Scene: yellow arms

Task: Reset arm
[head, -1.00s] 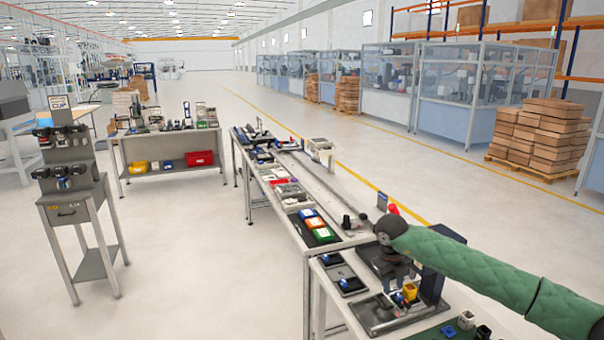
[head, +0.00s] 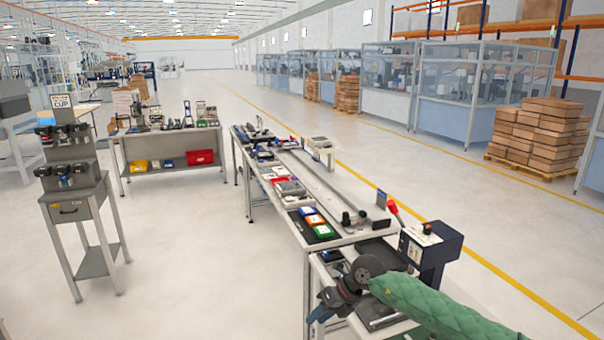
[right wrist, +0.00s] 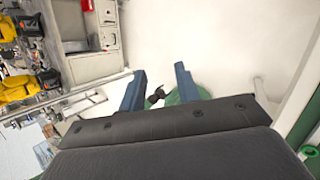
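My right arm with its green padded sleeve comes in from the lower right of the head view. My right gripper (head: 320,308) points down and left, just off the left side of the near workbench (head: 318,270). In the right wrist view the two blue fingers of my right gripper (right wrist: 160,72) stand apart with nothing held between them. Pale floor shows beyond them, with a small dark shape that I cannot make out. My left gripper is not in view.
A grey stand (head: 75,210) is at left. The floor between (head: 200,260) is clear.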

